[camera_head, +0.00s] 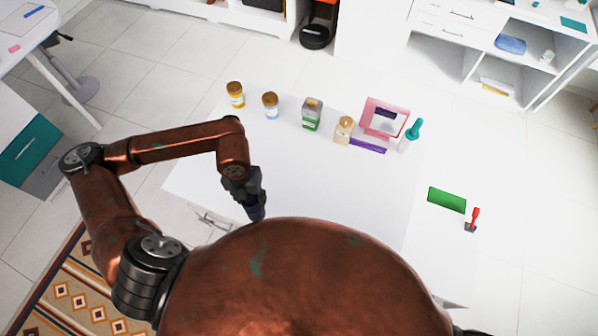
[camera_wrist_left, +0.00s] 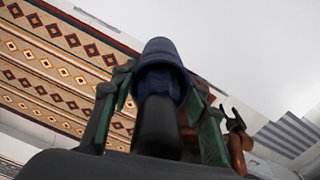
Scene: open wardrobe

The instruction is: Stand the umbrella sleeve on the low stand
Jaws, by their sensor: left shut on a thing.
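A dark blue cylinder, which looks like the umbrella sleeve (camera_wrist_left: 163,52), is held between the green fingers of my left gripper (camera_wrist_left: 155,95) in the left wrist view. In the head view my left gripper (camera_head: 255,200) is over the near side of the white table, with a small dark blue end of the sleeve (camera_head: 257,213) showing below it. The rest of the sleeve is hidden by the gripper and my body. A flat green block (camera_head: 446,200) lies at the right; I cannot tell whether it is the low stand.
A red-handled item (camera_head: 474,219) is at right. The table's middle is clear.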

